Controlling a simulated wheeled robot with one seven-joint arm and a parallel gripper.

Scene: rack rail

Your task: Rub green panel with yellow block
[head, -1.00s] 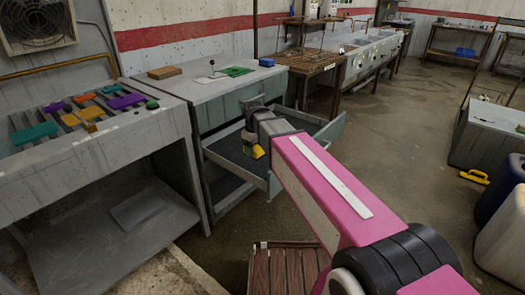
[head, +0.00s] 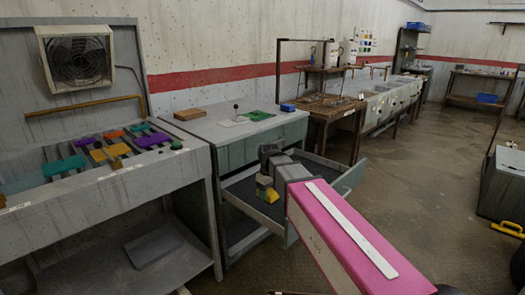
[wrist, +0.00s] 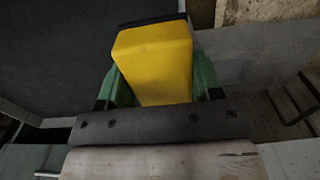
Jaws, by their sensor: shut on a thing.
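My gripper (head: 266,190) is shut on a yellow block (wrist: 150,55). In the wrist view the block sits between the two green fingers (wrist: 160,88), with its far end sticking out beyond them. In the head view the yellow block (head: 264,181) is over the open drawer of the grey cabinet. The green panel (head: 258,115) lies flat on the cabinet's top, behind and above my gripper in the picture. The block and the panel are apart.
The open drawer (head: 240,193) juts out below my gripper. A brown block (head: 189,114), a small lever (head: 236,110) and a blue item (head: 288,107) are on the cabinet top (head: 215,128). A bench with coloured pieces (head: 110,151) stands at left. Open floor is at right.

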